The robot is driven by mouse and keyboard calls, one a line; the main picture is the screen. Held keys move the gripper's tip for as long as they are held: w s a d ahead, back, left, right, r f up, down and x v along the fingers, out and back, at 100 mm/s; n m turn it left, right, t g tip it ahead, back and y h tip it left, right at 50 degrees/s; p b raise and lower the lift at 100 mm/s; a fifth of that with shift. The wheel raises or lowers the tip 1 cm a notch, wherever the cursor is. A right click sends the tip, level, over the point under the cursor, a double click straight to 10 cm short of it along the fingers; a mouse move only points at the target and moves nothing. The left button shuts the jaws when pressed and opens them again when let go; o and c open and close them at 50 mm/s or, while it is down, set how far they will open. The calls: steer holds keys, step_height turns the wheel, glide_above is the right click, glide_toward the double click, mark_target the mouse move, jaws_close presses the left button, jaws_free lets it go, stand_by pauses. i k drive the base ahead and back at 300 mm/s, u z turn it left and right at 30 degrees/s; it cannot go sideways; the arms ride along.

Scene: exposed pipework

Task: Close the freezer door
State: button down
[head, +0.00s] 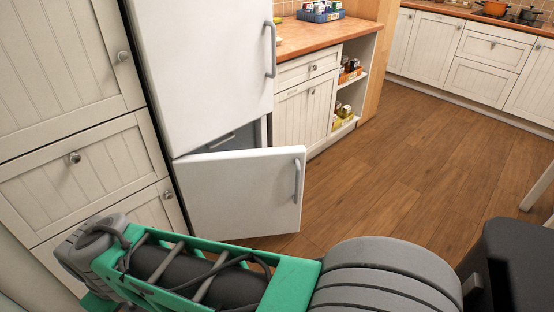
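The white freezer door (238,195) is the lower door of the fridge-freezer in the head view. It stands ajar, swung out from its left side. A grey vertical handle (297,181) is near its right edge. Above its top edge a dark gap shows part of the freezer interior (232,138). The upper fridge door (205,70) looks shut and has its own grey handle (270,48). My green and grey arm crosses the bottom of the view in front of the freezer door. My gripper is not in view.
Cream cabinets and drawers (85,165) stand left of the fridge. A lower cabinet (306,115) with a wooden worktop (310,35) and open side shelves is to its right. The wooden floor (400,150) is clear right of the door. More cabinets (480,55) line the back.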

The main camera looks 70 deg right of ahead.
mark_target(241, 194)
steer(key=u, duration=1.7)
steer(key=k, duration=1.2)
steer(key=z, duration=1.55)
steer(key=i, duration=0.5)
